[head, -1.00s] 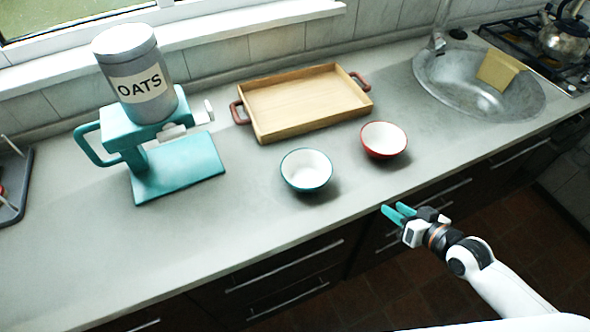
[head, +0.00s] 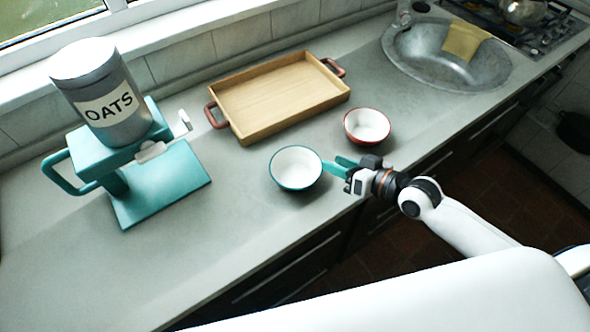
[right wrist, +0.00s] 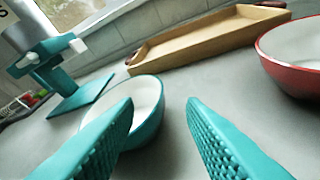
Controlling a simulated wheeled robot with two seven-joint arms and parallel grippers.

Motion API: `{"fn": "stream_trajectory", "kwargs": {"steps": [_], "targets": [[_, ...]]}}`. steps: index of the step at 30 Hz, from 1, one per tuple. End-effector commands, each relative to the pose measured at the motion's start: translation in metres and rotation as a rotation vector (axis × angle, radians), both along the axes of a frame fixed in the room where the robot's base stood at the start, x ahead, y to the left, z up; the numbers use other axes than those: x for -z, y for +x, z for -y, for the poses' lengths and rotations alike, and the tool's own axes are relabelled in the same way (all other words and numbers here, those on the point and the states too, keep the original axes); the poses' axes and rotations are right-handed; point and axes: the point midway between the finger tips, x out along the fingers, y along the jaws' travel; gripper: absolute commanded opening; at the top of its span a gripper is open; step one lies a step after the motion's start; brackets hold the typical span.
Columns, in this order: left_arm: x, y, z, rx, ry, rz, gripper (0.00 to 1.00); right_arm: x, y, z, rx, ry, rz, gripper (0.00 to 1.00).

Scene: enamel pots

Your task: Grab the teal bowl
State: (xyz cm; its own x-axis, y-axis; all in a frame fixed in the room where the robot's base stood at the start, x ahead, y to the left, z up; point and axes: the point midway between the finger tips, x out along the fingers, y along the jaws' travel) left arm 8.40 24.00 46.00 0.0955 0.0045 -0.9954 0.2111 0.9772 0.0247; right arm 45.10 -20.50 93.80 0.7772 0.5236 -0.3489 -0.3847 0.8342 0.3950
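The teal bowl (head: 296,168), white inside with a teal rim, stands upright on the grey counter. My right gripper (head: 335,166) is just to its right in the head view, with its teal fingers pointing at the bowl. In the right wrist view the fingers (right wrist: 160,108) are spread apart with nothing held between them. The teal bowl (right wrist: 152,132) shows there just beyond and partly behind the left finger. Whether a finger touches the bowl I cannot tell. My left gripper is not in view.
A red bowl (head: 367,126) stands close behind my right gripper. A wooden tray (head: 235,128) lies behind the bowls. The sink (head: 420,62) is at the back right. The counter front is clear.

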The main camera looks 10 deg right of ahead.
Motion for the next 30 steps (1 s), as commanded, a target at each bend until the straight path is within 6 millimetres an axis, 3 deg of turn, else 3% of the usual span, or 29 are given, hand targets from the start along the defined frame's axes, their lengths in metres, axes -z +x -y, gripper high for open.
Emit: {"fn": "stream_trajectory", "kwargs": {"steps": [4, 10, 18, 27, 30], "targets": [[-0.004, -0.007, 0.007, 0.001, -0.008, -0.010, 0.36, 0.005, 0.016, -0.010, 0.001, 0.002, 0.001, 0.37], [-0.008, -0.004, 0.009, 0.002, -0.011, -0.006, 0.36, 0.010, 0.026, -0.019, 0.000, 0.002, 0.000, 0.37], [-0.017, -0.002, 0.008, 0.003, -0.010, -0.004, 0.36, 0.025, 0.053, -0.040, 0.000, 0.000, 0.001, 0.37], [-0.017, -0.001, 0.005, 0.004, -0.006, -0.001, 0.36, 0.029, 0.058, -0.043, -0.001, -0.002, 0.000, 0.37], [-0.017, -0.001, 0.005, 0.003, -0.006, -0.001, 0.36, 0.029, 0.057, -0.043, 0.000, -0.002, 0.000, 0.24]]}}
